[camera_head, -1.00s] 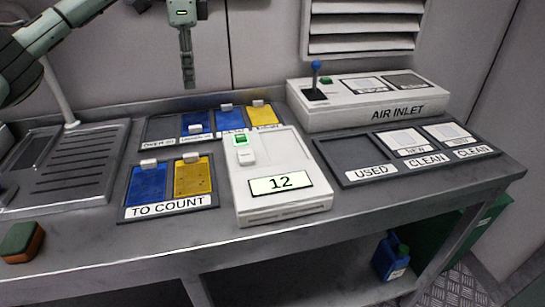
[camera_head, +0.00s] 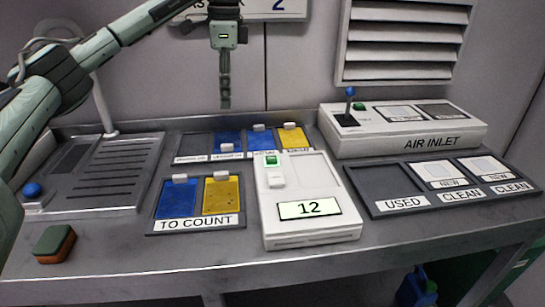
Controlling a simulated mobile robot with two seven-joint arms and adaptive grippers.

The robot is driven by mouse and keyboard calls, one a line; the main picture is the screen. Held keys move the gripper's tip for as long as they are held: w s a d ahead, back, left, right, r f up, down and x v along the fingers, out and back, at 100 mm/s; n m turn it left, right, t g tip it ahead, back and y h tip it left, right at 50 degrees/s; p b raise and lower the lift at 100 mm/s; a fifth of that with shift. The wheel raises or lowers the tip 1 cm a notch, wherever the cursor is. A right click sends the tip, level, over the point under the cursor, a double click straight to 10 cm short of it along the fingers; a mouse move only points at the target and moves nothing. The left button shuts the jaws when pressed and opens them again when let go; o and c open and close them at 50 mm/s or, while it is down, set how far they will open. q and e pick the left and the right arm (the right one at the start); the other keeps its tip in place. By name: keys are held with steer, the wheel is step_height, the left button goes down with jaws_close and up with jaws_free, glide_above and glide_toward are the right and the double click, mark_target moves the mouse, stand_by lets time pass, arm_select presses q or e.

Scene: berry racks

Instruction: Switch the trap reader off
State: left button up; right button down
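The trap reader (camera_head: 313,230) is a white box in the middle of the bench, with a display (camera_head: 309,208) reading 12. A rocker switch (camera_head: 273,169) sits on its upper left, its far part green and its near part white. The reader's slot beside the switch looks empty. My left gripper (camera_head: 225,100) hangs pointing down, above and behind the reader and apart from it. Its fingers show edge-on as one dark strip, so its opening cannot be told. My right gripper is not in view.
A TO COUNT tray (camera_head: 160,228) holds a blue and a yellow card left of the reader. More cards stand behind it. The white AIR INLET box (camera_head: 400,140) with a blue-knobbed lever (camera_head: 350,92) and the USED/CLEAN tray (camera_head: 385,206) are right. A sponge (camera_head: 54,244) lies front left.

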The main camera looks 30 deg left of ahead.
arm_select(q)
jaws_close()
stand_by(1.2)
